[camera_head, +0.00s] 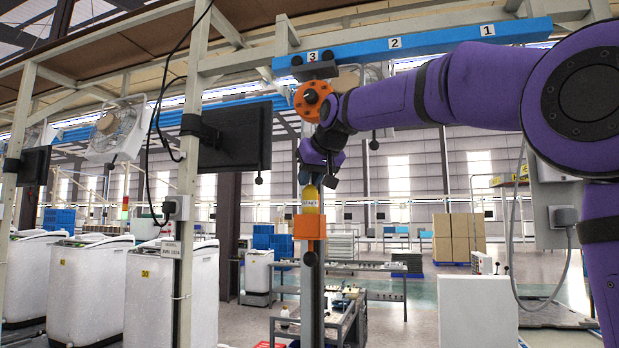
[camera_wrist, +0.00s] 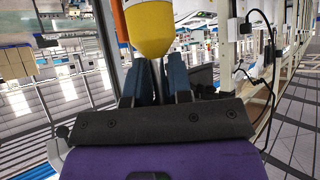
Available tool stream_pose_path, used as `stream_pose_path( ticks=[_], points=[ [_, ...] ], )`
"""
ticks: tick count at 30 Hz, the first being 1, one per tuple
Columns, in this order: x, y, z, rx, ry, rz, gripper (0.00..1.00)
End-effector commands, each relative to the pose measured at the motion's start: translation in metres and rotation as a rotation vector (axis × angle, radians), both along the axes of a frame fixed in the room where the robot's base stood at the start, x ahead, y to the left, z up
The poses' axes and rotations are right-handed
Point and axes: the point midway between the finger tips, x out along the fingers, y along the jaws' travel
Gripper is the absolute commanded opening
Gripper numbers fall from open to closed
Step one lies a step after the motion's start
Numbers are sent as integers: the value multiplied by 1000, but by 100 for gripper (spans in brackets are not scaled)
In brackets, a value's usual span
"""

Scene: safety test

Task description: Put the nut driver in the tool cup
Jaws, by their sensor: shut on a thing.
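The nut driver (camera_head: 310,198) has a yellow handle with a pale label band. It hangs handle-down below my gripper (camera_head: 314,178) in the head view. In the wrist view, the handle (camera_wrist: 149,30) lies past the fingertips, and my gripper (camera_wrist: 158,78) is shut on the narrow part at its end. An orange box-shaped holder (camera_head: 309,227) on a grey post, apparently the tool cup, shows directly below the handle in the head view. An orange strip (camera_wrist: 121,22) shows left of the handle in the wrist view. I cannot tell whether the handle is inside the holder or in front of it.
The grey post (camera_head: 311,300) stands upright under the holder. A dark monitor (camera_head: 235,137) on a frame is to the left, and a blue numbered beam (camera_head: 415,42) runs overhead. A workbench with a cluttered lower shelf (camera_head: 345,310), white machines (camera_head: 165,290) and cardboard boxes (camera_head: 458,237) stand around.

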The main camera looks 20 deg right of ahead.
Motion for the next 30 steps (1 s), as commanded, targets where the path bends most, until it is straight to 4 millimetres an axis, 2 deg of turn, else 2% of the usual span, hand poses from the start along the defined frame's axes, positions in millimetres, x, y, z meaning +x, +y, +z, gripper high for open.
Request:
stream_pose_path(
  ticks=[3, 4, 7, 16, 20, 30],
  points=[
    [0, 0, 1, 0, -3, 0, 0],
    [0, 0, -1, 0, 0, 0, 22],
    [0, 0, -1, 0, 0, 0, 45],
    [0, 0, 0, 0, 0, 0, 45],
    [-8, -1, 6, 0, 0, 0, 45],
    [-59, -10, 45, 0, -3, -1, 45]
  ],
)
